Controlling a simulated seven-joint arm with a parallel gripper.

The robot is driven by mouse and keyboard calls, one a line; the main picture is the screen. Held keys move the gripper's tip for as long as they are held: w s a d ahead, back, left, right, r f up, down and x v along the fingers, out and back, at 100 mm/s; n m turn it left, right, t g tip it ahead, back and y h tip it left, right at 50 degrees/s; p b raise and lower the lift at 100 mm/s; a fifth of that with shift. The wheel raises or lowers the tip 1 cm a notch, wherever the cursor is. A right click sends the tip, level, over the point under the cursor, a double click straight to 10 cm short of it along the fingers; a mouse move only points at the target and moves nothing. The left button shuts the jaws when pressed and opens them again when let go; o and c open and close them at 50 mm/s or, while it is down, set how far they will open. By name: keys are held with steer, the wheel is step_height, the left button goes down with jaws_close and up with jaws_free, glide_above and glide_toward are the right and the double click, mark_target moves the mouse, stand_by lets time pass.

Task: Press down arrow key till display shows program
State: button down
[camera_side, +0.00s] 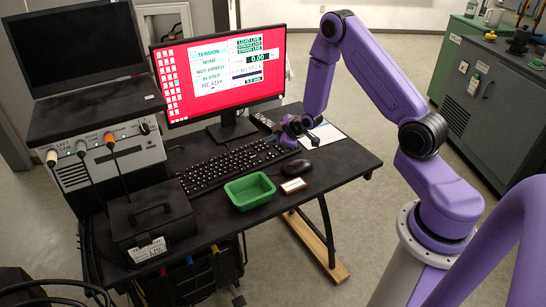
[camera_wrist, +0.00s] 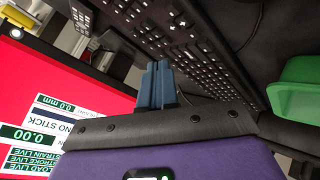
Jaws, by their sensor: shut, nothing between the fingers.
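The monitor (camera_side: 220,75) has a red screen with a white panel reading "TENSION", "NONE", "NOT ARMED", "IN STEP", "READY" and "0.00". In the wrist view the screen (camera_wrist: 20,80) is upside down and partly cut off. The black keyboard (camera_side: 225,168) lies on the desk in front of it and crosses the top of the wrist view (camera_wrist: 205,60). My gripper (camera_side: 287,140) is over the keyboard's right end. Its blue fingers (camera_wrist: 157,66) are together and empty, pointing towards the keys. I cannot make out the down arrow key, or whether the fingertips touch any key.
A green bin (camera_side: 250,191), a small brown-and-white box (camera_side: 293,185) and a black mouse (camera_side: 296,167) sit in front of the keyboard. A black handset (camera_side: 262,122) and a white paper (camera_side: 322,135) lie behind. A black case (camera_side: 150,220) stands left on the desk (camera_side: 345,160).

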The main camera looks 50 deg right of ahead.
steer(key=shift+f, duration=1.75)
steer(key=shift+f, duration=0.2)
stand_by(0.6)
steer(key=shift+f, duration=0.2)
steer(key=shift+f, duration=0.3)
stand_by(0.7)
steer(key=shift+r, duration=0.7)
steer(key=shift+r, duration=2.5)
stand_by(1.0)
